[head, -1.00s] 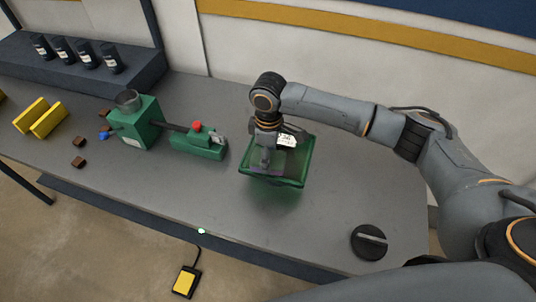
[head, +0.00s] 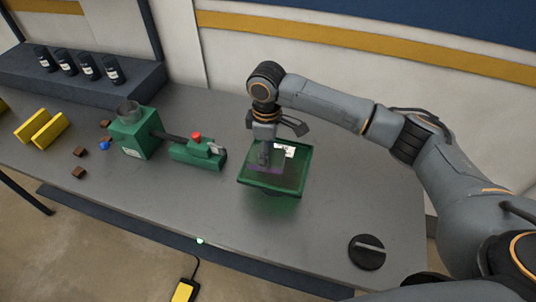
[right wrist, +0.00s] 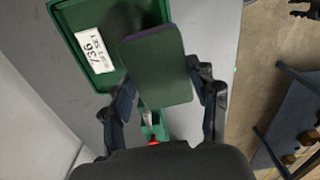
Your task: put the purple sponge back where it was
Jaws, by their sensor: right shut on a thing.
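The sponge, a flat block with a green face and a purple edge, is held between the fingers of my right gripper (head: 266,152). In the right wrist view the sponge (right wrist: 158,68) covers part of the green bin (right wrist: 62,28), which carries a white label. In the head view the purple of the sponge (head: 268,160) shows at the green bin (head: 272,190), over its left part. The exact gap between the sponge and the bin is hard to tell. The right gripper also shows in the right wrist view (right wrist: 163,82). My left gripper is out of view.
A green machine (head: 133,132) with a red button stands left of the bin. Yellow blocks (head: 45,130) and small brown pieces (head: 79,172) lie farther left. A dark round knob-like disc (head: 367,250) is at the front right. The table in front of the bin is clear.

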